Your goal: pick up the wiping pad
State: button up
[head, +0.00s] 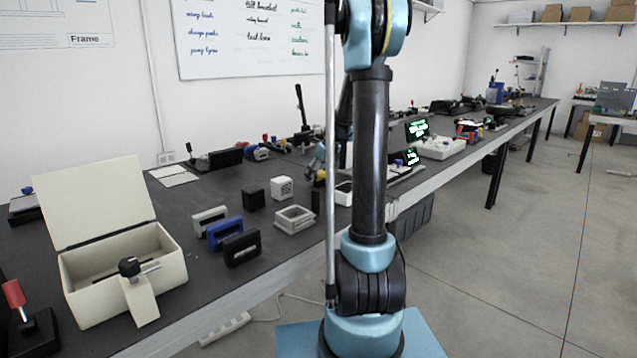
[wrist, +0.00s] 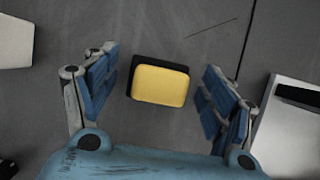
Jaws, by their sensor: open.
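The wiping pad (wrist: 160,85) is a rounded yellow block on a black backing. It lies on the dark tabletop near the middle of the wrist view. My gripper (wrist: 160,70) is open, with one blue-padded finger to the left of the pad and one to the right. There is a visible gap on both sides, and neither finger appears to touch it. In the head view my arm hides most of this area. Only a small yellow patch shows beside the arm, and I cannot tell if it is the pad.
In the wrist view, a pale object (wrist: 15,42) lies at the upper left and a light-coloured box (wrist: 292,125) at the right, beyond the right finger. In the head view, an open cream box (head: 120,262) and several small cases stand on the long dark table (head: 150,205).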

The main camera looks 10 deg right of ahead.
jog(key=c, duration=1.2)
notch_tip(320, 180, up, 10)
jog(key=shift+r, duration=0.1)
